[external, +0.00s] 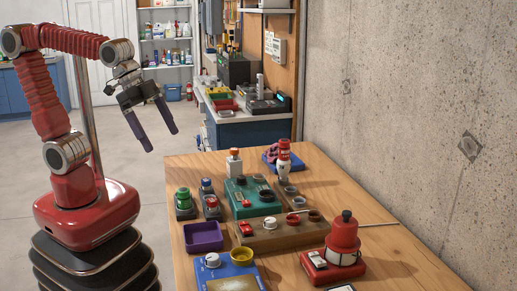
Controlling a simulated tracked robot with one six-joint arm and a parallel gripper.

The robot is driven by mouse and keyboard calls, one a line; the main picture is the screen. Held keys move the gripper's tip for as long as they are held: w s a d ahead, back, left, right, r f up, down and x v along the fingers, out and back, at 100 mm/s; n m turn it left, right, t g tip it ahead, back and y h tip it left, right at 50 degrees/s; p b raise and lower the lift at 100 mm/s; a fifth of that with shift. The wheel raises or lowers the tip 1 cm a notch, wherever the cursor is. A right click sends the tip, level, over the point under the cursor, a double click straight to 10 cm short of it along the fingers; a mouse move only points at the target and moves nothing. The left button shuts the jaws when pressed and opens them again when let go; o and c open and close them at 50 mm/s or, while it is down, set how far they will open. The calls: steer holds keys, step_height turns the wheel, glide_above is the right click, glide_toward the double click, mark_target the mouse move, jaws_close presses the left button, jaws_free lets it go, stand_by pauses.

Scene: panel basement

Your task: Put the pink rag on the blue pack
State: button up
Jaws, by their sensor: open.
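The pink rag (271,152) is a small crumpled bundle at the far end of the wooden table, partly hidden by a red-and-white bottle. A flat blue thing (268,164), which looks like the blue pack, shows right below it. The rag seems to rest on or against it, but I cannot tell which at this size. My gripper (161,141) is open and empty, with its two dark fingers apart and pointing down. It hangs in the air left of the table's far end, well away from the rag.
The red-and-white bottle (284,161) stands just in front of the rag. A white bottle with an orange cap (234,162), a green panel (238,206), a purple tray (203,237) and a red lamp-like device (343,240) crowd the table (400,262). The concrete wall bounds the right.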

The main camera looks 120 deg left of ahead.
steer(key=s+d+f+m+h, duration=0.1)
steer(key=s+d+f, duration=0.3)
steer(key=s+d, duration=0.4)
steer(key=shift+s+d+f+m, duration=0.25)
steer(key=shift+s+m, duration=0.15)
steer(key=shift+s, duration=0.4)
stand_by(0.4)
